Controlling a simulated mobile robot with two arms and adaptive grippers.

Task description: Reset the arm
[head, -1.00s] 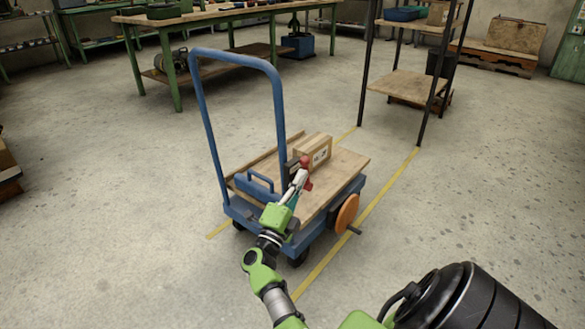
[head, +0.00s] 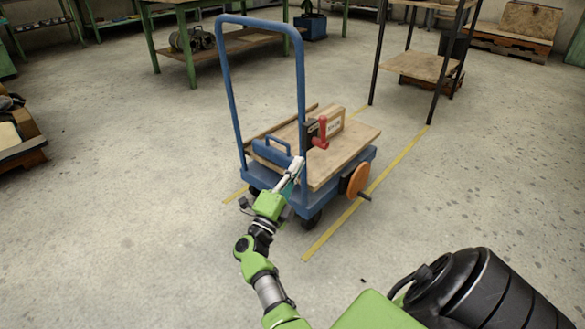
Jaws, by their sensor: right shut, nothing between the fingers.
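My right gripper (head: 295,166) is shut and empty. It is at the near side of the blue cart (head: 291,205), by the upright of the cart's handle. Its green and black arm comes up from the bottom of the head view. A small black box with a red crank handle (head: 321,133) is by the handle upright, beyond the gripper and apart from it. My left gripper is not in view.
The cart's wooden deck (head: 345,150) carries a wooden box (head: 335,121) and a blue handled case (head: 272,152). An orange disc (head: 358,180) is on its side. A metal-post shelf (head: 415,65) and a green workbench (head: 240,40) stand behind. Open floor surrounds the cart.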

